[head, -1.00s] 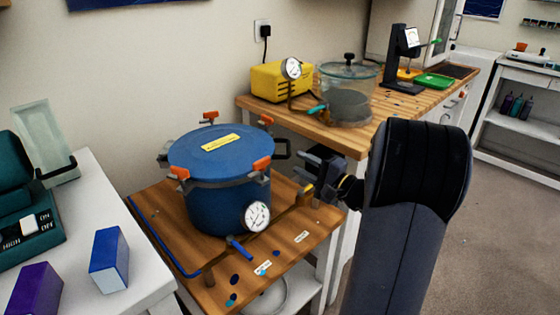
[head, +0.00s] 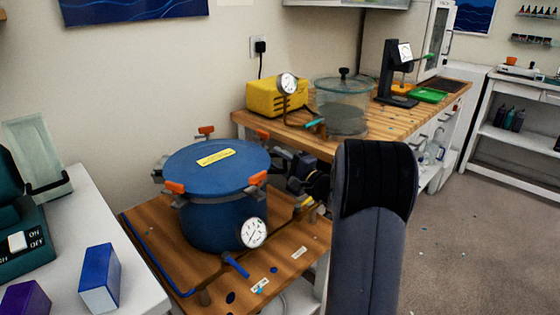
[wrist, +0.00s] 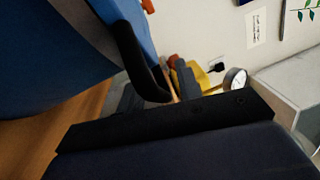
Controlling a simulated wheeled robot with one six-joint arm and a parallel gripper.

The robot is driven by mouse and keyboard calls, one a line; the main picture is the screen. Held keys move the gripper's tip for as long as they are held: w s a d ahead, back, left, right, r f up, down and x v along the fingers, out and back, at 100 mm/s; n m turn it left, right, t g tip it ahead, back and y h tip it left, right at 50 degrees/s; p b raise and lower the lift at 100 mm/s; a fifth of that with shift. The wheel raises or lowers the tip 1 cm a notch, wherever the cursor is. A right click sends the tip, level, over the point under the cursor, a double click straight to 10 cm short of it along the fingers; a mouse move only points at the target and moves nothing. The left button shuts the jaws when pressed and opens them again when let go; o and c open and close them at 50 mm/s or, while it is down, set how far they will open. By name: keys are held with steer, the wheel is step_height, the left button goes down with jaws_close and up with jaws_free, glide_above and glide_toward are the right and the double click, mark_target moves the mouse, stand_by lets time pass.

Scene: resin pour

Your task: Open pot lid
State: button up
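The blue pressure pot (head: 222,218) stands on a wooden cart with its blue lid (head: 185,163) seated on top. The lid bears a yellow label (head: 216,157). Orange-tipped clamps (head: 258,178) sit around the rim, and a round gauge (head: 253,233) is on the front. My gripper (head: 300,170) is close to the pot's right side, partly hidden by my arm; its fingertips do not show clearly. In the wrist view the pot (wrist: 50,45) fills the upper left, with a black curved handle (wrist: 140,62) beside it. I cannot tell whether my gripper touches the handle.
The wooden cart top (head: 150,235) carries a blue hose along its left. A white table (head: 130,285) with blue and purple boxes stands at the left. A bench behind (head: 400,115) holds a yellow pump (head: 270,98) and a clear chamber (head: 342,105). Open floor lies right.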

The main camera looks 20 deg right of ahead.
jaws_close()
steer(key=shift+r, duration=0.1)
stand_by(0.3)
steer(key=shift+r, duration=0.1)
